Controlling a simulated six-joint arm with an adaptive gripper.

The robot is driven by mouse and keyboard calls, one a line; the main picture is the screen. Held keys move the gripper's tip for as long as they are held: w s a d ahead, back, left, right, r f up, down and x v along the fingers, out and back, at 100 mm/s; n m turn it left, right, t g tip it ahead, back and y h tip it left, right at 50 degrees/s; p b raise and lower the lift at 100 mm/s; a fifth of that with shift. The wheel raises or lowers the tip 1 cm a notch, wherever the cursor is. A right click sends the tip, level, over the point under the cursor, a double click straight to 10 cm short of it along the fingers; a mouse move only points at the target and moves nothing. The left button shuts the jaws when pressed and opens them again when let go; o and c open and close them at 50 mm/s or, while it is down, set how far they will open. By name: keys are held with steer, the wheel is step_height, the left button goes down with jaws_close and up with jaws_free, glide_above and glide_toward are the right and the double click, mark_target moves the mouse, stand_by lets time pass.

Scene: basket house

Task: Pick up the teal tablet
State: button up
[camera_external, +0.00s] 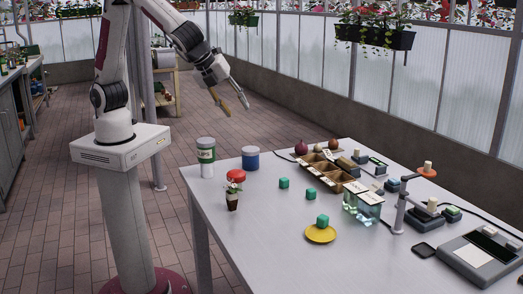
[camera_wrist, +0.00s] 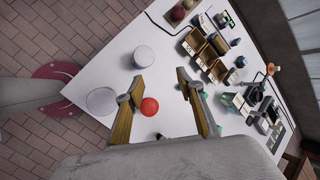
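A labelled jar (camera_external: 206,155), a blue jar (camera_external: 250,160), a red-topped item (camera_external: 236,175) and a small potted plant (camera_external: 232,200) stand at the left. The compartment box (camera_external: 328,172), glass containers (camera_external: 362,208), a post and devices crowd the right. The front left tabletop is clear.

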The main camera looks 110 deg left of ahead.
steer(key=w+d+f+m+y, duration=0.1)
steer(key=w+d+f+m, duration=0.2)
steer(key=w+f+m, duration=0.35)
steer(key=m+t, duration=0.2)
steer(key=m, duration=0.2)
glide_toward(284, 183)
steer(key=shift+w+a+f+y, duration=0.1)
steer(key=shift+w+a+y, duration=0.05)
steer(key=shift+a, duration=0.35)
steer(key=shift+w+a+y, duration=0.15)
steer(key=shift+w+a, duration=0.05)
steer(key=shift+a, duration=0.35)
steer(key=shift+x, duration=1.25)
steer(key=shift+f, duration=0.1)
